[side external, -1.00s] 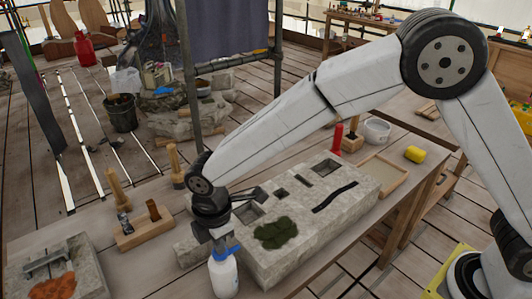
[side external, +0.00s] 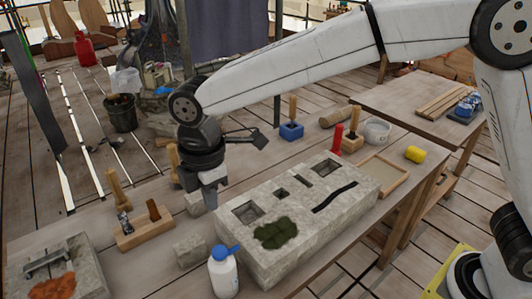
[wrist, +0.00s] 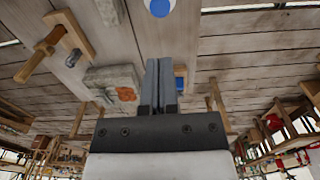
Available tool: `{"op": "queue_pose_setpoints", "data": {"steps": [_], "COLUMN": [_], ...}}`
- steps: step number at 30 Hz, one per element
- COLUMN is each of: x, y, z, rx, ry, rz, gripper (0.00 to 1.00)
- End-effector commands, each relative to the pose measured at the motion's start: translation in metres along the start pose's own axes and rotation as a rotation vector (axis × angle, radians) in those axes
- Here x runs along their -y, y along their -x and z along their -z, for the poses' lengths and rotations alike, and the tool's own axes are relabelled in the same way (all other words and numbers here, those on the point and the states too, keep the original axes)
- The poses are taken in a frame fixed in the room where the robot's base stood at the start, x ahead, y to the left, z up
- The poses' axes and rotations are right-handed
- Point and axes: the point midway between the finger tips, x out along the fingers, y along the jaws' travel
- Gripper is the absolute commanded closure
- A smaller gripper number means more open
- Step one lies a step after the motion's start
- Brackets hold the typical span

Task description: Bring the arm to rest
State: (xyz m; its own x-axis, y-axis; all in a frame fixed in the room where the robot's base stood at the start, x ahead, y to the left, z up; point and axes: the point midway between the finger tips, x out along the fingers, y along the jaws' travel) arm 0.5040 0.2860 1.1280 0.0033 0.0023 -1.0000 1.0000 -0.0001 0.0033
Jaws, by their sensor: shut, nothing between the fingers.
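My gripper (side external: 209,203) is raised above the workbench, at the left of the large stone block (side external: 345,215), pointing down. Its two fingers are closed together with nothing between them, as the wrist view (wrist: 158,85) also shows. A white bottle with a blue cap (side external: 223,274) stands upright in front of the stone block, apart from the gripper. The bottle's blue cap (wrist: 160,7) shows at the top edge of the wrist view.
A small stone block (side external: 190,251) lies left of the bottle. A wooden holder (side external: 143,233), an upright wooden handle (side external: 117,188) and a slab with an orange patch (side external: 55,272) are further left.

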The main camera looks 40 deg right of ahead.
Motion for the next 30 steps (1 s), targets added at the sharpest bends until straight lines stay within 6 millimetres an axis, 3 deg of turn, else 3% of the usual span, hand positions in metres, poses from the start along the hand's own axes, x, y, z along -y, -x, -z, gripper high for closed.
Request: {"op": "queue_pose_setpoints", "data": {"steps": [11,16,20,30], "x": [-0.001,-0.003,-0.004,0.013], "y": [-0.001,-0.005,-0.013,-0.043], "z": [-0.002,-0.020,-0.049,-0.155], "rx": [-0.001,-0.006,-0.017,-0.067], "ry": [-0.010,-0.088,-0.216,-0.726], "rz": [-0.001,-0.009,-0.023,-0.081], "gripper": [1.00,1.00,1.00,1.00]}}
